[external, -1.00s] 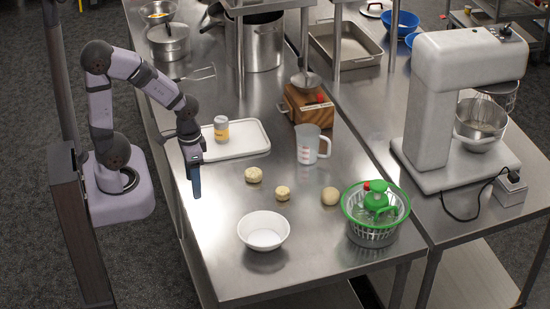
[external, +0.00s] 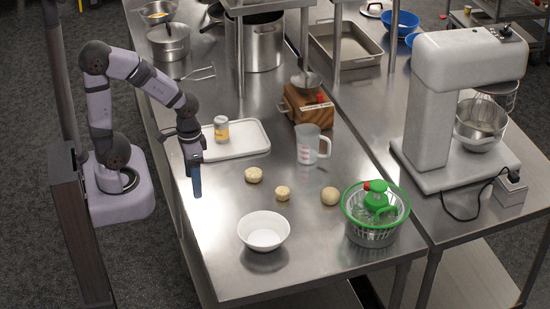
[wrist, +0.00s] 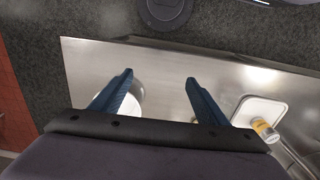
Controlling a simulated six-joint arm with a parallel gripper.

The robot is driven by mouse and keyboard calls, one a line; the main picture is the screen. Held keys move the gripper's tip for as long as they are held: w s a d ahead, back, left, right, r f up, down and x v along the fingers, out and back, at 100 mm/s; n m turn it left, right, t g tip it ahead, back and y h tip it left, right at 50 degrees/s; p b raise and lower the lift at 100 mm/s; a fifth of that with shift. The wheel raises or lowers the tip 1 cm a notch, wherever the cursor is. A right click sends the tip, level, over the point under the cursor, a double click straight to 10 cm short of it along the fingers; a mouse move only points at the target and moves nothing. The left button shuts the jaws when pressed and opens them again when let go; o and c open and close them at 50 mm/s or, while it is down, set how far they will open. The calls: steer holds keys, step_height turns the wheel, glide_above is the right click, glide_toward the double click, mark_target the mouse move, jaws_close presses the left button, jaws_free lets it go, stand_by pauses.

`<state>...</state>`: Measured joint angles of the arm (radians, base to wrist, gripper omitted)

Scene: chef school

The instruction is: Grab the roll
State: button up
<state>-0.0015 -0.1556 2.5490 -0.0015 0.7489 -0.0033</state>
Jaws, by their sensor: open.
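Three round, pale bread-like pieces lie on the steel table: a speckled one (external: 253,174) nearest my gripper, a smaller speckled one (external: 283,193) in the middle, and a smooth tan one (external: 330,196) on the right. I cannot tell for certain which is the roll. My gripper (external: 197,190) points down above the table's left side, left of all three and apart from them. In the wrist view its two blue fingers (wrist: 159,78) are spread with nothing between them but bare steel. The gripper body hides most of the near table there.
A white bowl (external: 264,243) and a green-rimmed salad spinner (external: 347,212) stand in front. A white tray (external: 250,146) with a yellow-labelled shaker (external: 221,129) lies behind my gripper. A clear measuring jug (external: 308,145) stands behind the round pieces. The steel between gripper and pieces is clear.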

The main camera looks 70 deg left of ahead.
steer(key=w+d+r+n+t+h+b, duration=0.1)
steer(key=w+d+n+t+h+b, duration=0.15)
steer(key=w+n+b, duration=0.4)
steer(key=w+d+n+t+h+b, duration=0.1)
steer(key=w+n+h+b, duration=0.2)
steer(key=w+n, duration=0.65)
steer(key=w+a+r+n+t+h+b, duration=0.1)
steer(key=w+a+n+t+b, duration=0.35)
steer(key=w+n, duration=0.4)
steer(key=w+a+r+n+t+h+b, duration=0.1)
steer(key=w+a+r+n+t+b, duration=0.3)
steer(key=w, duration=0.8)
steer(key=g+p, duration=0.1)
steer(key=p, duration=0.1)
glide_toward(326, 190)
steer(key=shift+w+d+f+n, duration=0.2)
steer(key=shift+w+d+n, duration=0.15)
steer(key=shift+w+d, duration=0.5)
steer(key=shift+a+f, duration=0.1)
steer(key=shift+f, duration=0.2)
steer(key=shift+p+x, duration=0.9)
steer(key=shift+x, duration=0.6)
steer(key=shift+p+x, duration=0.9)
steer(key=shift+x, duration=1.25)
